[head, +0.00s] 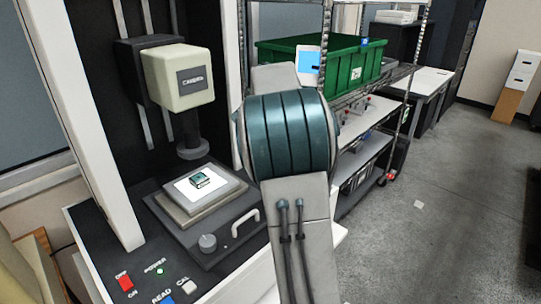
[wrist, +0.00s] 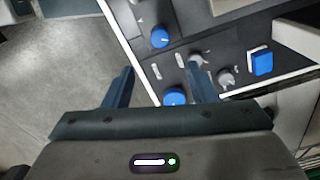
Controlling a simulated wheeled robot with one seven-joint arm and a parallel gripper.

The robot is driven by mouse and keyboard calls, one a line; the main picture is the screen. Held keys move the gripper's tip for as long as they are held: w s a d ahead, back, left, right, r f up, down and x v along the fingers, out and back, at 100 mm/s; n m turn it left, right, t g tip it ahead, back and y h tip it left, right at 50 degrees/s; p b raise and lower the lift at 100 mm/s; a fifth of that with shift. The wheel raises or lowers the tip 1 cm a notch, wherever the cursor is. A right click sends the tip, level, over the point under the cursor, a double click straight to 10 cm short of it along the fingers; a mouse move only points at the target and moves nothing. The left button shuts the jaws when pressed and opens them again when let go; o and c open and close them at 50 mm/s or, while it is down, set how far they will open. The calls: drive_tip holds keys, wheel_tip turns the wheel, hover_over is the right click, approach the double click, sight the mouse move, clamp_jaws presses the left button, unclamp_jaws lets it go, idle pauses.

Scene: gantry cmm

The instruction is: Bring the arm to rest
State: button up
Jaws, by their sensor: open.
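My arm rises through the middle of the head view, in front of the measuring machine and the shelf; my gripper is hidden there. In the wrist view my gripper (wrist: 160,80) is open, its two dark blue fingers apart with nothing between them. Past the fingers is a panel (wrist: 180,52) with blue knobs, grey knobs and a blue button (wrist: 262,62). I cannot tell how far the fingertips are from it.
The measuring machine (head: 178,78) stands at the left, with a small dark green part (head: 200,180) on its white plate. A green crate (head: 275,51) sits on a wire shelf behind my arm. Open grey floor (head: 440,210) lies to the right.

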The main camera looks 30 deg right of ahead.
idle(0.3)
drive_tip(key=s+a+f+n+t, duration=0.1)
drive_tip(key=s+a+n, duration=0.4)
drive_tip(key=s, duration=0.3)
drive_tip(key=s+a+f+n+t, duration=0.1)
drive_tip(key=s+a+f+n, duration=0.1)
drive_tip(key=s+a+n, duration=0.3)
drive_tip(key=s+a+f+n+t, duration=0.1)
drive_tip(key=s+a+n, duration=0.5)
drive_tip(key=s, duration=0.6)
drive_tip(key=shift+s+f+n, duration=0.4)
drive_tip(key=shift+f+n, duration=0.2)
drive_tip(key=shift+n, duration=0.2)
